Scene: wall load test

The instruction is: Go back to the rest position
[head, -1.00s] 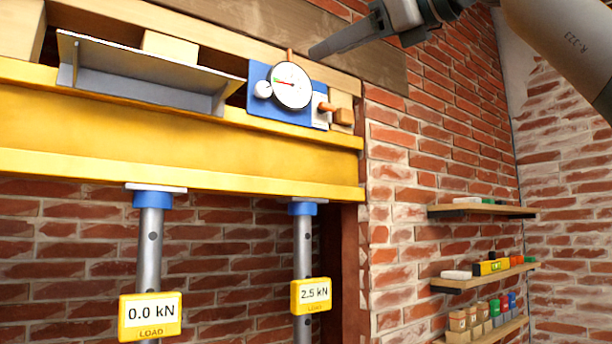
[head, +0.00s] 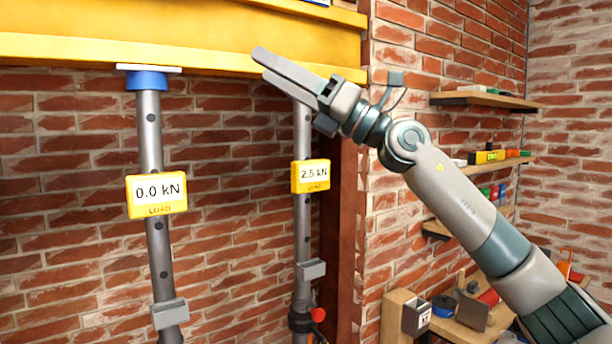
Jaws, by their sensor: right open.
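My right gripper (head: 264,64) is in the middle of the head view, in front of the yellow beam (head: 180,50). Its long grey fingers point up and to the left, with nothing seen between them. The gripper covers the top of the right steel prop (head: 303,235), whose yellow load display (head: 311,176) reads 2.5 kN. Whether it touches the prop or beam I cannot tell. The left steel prop (head: 150,130) stands upright under the beam, and its load display (head: 157,195) reads 0.0 kN. My left gripper is not in view.
Wooden shelves with small items, such as the upper shelf (head: 487,100), hang on the brick wall at the right, partly behind my right arm. A wooden bench (head: 455,328) with tools stands at lower right. Open brick wall lies behind the props.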

